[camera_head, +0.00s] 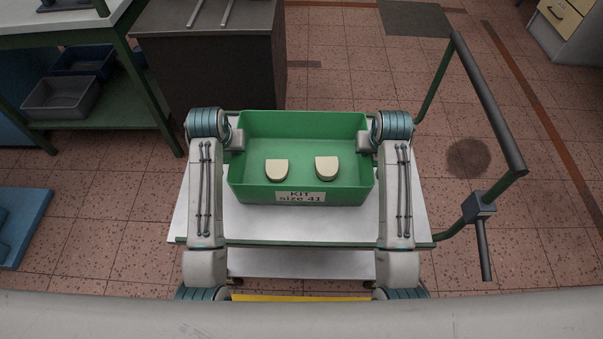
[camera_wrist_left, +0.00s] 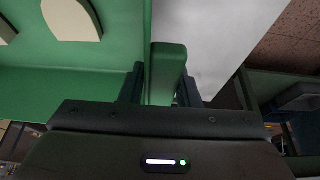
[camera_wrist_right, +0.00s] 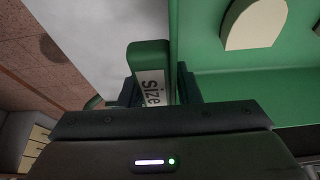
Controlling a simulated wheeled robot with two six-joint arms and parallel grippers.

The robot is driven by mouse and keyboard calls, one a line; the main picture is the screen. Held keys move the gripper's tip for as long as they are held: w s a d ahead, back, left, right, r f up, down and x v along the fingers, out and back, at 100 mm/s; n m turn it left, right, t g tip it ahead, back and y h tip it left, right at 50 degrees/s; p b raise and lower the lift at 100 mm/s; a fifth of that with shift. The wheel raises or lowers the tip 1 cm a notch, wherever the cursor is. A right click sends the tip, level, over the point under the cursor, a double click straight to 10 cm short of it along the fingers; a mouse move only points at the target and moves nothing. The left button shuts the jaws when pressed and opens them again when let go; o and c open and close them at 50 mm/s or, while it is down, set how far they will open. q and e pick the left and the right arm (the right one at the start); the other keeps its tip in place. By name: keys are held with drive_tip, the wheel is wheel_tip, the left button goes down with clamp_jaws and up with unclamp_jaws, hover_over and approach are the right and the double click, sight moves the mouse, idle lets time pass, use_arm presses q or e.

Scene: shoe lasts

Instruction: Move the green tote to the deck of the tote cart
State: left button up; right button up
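The green tote (camera_head: 300,193), labelled "Kit size 41", is level over the light grey deck (camera_head: 300,227) of the tote cart. I cannot tell whether its base touches the deck. Two cream shoe-last pieces (camera_head: 277,170) (camera_head: 327,168) show inside it. My left gripper (camera_head: 237,139) is at the tote's left wall, and my right gripper (camera_head: 364,141) is at its right wall. In the left wrist view, the fingers (camera_wrist_left: 161,90) straddle the green wall closely. In the right wrist view, the fingers (camera_wrist_right: 159,90) do the same. Both look shut on the walls.
The cart's dark push handle (camera_head: 487,100) rises on the right. A dark grey cabinet (camera_head: 215,70) stands behind the cart. A green-framed bench (camera_head: 105,110) with bins (camera_head: 60,98) is at the left. A blue object (camera_head: 22,225) lies at the left edge. The tiled floor at right is mostly clear.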

use_arm(q)
drive_tip(key=o, duration=0.4)
use_arm(e)
drive_tip(key=o, duration=0.4)
drive_tip(key=shift+r, duration=0.1)
use_arm(q)
drive_tip(key=shift+o, duration=0.2)
use_arm(e)
drive_tip(key=shift+o, duration=0.2)
use_arm(q)
drive_tip(key=shift+r, duration=0.1)
drive_tip(key=v, duration=1.1)
drive_tip(key=shift+s+r, duration=0.25)
use_arm(e)
drive_tip(key=shift+s+r, duration=0.1)
drive_tip(key=shift+r, duration=0.1)
use_arm(q)
drive_tip(key=shift+r, duration=0.15)
use_arm(e)
drive_tip(key=v, duration=1.1)
drive_tip(key=shift+s+r, duration=0.2)
